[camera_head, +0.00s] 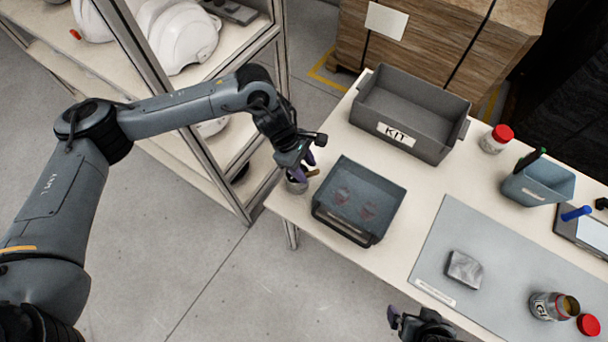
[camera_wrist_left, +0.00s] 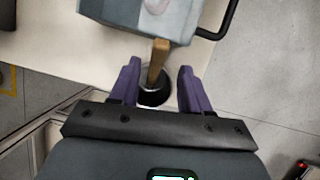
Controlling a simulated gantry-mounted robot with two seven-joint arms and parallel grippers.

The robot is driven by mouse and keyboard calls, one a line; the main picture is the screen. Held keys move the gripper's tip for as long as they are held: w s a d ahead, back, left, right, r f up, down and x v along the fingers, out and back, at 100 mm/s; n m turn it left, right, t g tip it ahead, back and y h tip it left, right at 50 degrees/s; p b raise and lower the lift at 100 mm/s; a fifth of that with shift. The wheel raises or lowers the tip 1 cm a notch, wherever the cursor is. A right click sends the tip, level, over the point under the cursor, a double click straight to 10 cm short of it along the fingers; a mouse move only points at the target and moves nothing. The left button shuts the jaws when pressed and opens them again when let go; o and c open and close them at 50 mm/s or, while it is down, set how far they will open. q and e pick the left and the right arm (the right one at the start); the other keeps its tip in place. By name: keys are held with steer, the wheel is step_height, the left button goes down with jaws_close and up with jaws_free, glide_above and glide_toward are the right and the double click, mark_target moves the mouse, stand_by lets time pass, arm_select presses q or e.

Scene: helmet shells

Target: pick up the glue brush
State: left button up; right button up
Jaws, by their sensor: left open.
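The glue brush (camera_head: 313,173) stands in a small round cup (camera_head: 296,186) at the table's left corner. In the left wrist view, its wooden handle (camera_wrist_left: 158,62) rises between my fingers from the cup's dark opening (camera_wrist_left: 155,94). My left gripper (camera_head: 302,164) is open over the cup, with its purple fingers (camera_wrist_left: 158,80) on either side of the handle and a gap at each side. The bristles are hidden. My right gripper (camera_head: 408,320) shows only partly at the bottom of the head view, and its opening is unclear.
A blue-grey bin (camera_head: 332,222) with reddish items stands right beside the cup. A grey KIT tray (camera_head: 428,147) is behind it. A shelf with white helmet shells (camera_head: 184,38) stands at left. A grey mat (camera_head: 440,245), jars and a small blue-grey container (camera_head: 538,184) are at right.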

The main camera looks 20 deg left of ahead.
mark_target(308, 173)
arm_select(q)
steer(key=shift+w+x, duration=0.2)
steer(key=shift+x, duration=2.6)
steer(key=shift+a, duration=0.2)
jaws_close()
